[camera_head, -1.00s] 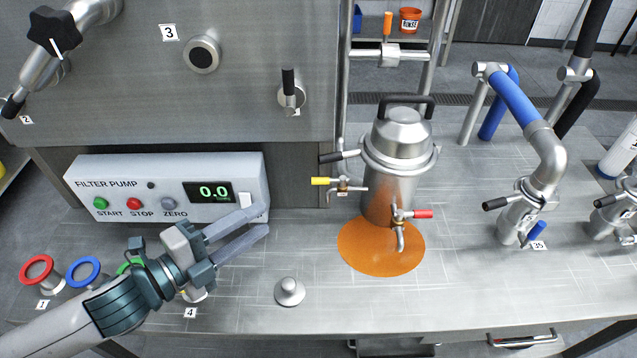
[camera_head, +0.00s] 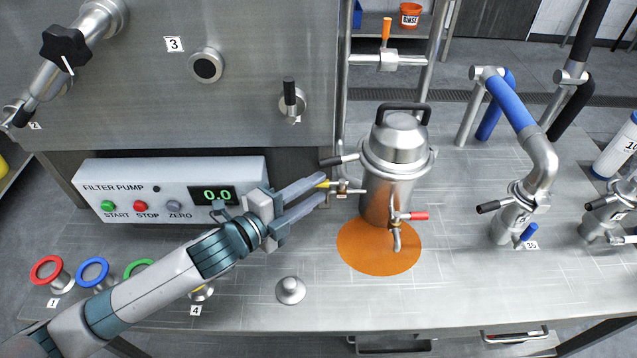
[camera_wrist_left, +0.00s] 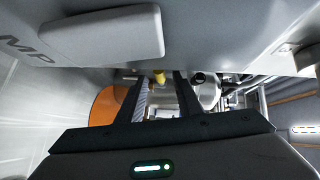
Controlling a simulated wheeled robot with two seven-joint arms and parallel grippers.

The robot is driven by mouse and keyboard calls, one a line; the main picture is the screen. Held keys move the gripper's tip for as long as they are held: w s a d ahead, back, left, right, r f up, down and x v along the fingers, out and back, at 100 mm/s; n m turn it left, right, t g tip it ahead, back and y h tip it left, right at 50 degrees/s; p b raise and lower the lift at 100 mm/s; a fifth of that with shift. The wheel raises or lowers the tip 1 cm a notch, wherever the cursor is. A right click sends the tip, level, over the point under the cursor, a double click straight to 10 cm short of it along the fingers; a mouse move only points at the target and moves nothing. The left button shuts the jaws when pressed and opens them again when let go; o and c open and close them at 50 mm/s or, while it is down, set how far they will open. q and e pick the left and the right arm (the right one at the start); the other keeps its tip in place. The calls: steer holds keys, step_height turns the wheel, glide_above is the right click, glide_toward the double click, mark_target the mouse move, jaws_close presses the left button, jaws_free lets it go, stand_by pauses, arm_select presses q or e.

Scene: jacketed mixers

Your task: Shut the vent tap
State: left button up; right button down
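A steel vessel (camera_head: 393,170) with a black lid handle stands on an orange round patch on the bench. A small brass tap with a yellow lever (camera_head: 334,184) sits on its left side, the lever pointing left. A tap with a red lever (camera_head: 414,216) sits lower at its front. I cannot read which tap is the vent. My left gripper (camera_head: 323,187) is open at the yellow lever, one finger on either side. In the left wrist view the yellow lever (camera_wrist_left: 160,76) shows between the fingers with gaps beside it. My right gripper is not in view.
The filter pump panel (camera_head: 150,190), reading 0.0, stands behind my left arm. A black-handled lever (camera_head: 337,160) on the vessel is just above the yellow tap. A steel knob (camera_head: 290,291) stands in front. Blue piping (camera_head: 513,105) is at the right.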

arm_select(q)
steer(key=shift+x, duration=0.95)
jaws_close()
